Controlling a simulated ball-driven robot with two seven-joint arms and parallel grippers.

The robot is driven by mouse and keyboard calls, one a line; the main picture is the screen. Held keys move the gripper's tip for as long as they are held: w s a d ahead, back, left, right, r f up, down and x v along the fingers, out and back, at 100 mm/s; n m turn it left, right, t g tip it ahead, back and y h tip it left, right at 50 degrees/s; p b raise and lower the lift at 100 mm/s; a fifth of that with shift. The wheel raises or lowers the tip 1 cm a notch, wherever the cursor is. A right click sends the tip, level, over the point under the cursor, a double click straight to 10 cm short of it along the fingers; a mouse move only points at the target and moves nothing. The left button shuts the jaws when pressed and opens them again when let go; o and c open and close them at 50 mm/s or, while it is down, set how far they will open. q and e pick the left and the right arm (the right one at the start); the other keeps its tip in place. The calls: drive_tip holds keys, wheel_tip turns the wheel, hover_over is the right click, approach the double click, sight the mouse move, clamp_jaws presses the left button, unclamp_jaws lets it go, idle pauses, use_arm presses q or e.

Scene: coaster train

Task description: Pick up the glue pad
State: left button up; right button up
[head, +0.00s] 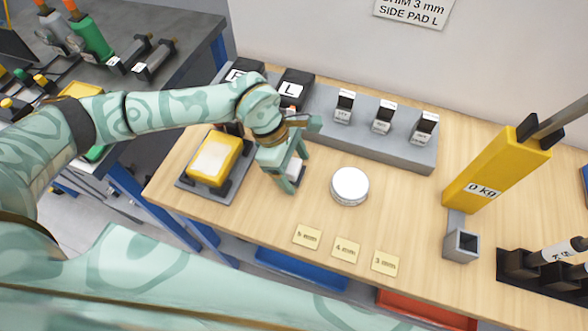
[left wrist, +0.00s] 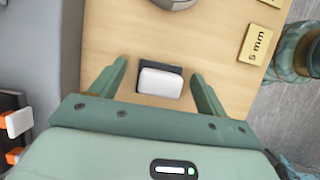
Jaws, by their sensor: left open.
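A small white pad with a dark base, which I take to be the glue pad (left wrist: 160,83), lies on the wooden table in the left wrist view. It sits between the two fingers of my left gripper (left wrist: 158,72), with a gap on each side. My left gripper is open and holds nothing. In the head view my left gripper (head: 295,172) reaches down to the table from above, and its fingers and palm cover most of the pad. My right gripper is not in view.
A yellow block with a pale top (head: 213,158) sits in a dark holder left of my gripper. A round white-topped tin (head: 350,186) stands close to its right. Behind is a grey rack (head: 390,145) with small blocks. Yellow thickness labels (head: 346,249) lie near the front edge.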

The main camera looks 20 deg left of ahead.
sight(293, 168)
use_arm(q)
drive_tip(key=shift+r, duration=0.1)
drive_tip(key=c, duration=1.2)
drive_tip(key=r, duration=0.2)
drive_tip(key=r+p, duration=0.1)
drive_tip(key=r, duration=0.1)
drive_tip(key=shift+s, duration=0.3)
drive_tip(key=s+r, duration=0.3)
drive_tip(key=s, duration=0.1)
drive_tip(key=s+r+p, duration=0.1)
drive_tip(key=s+r, duration=0.2)
drive_tip(key=s, duration=0.2)
drive_tip(key=s+r, duration=0.3)
drive_tip(key=s, duration=0.1)
drive_tip(key=shift+s+a, duration=0.25)
drive_tip(key=o, duration=0.5)
drive_tip(key=shift+c, duration=1.3)
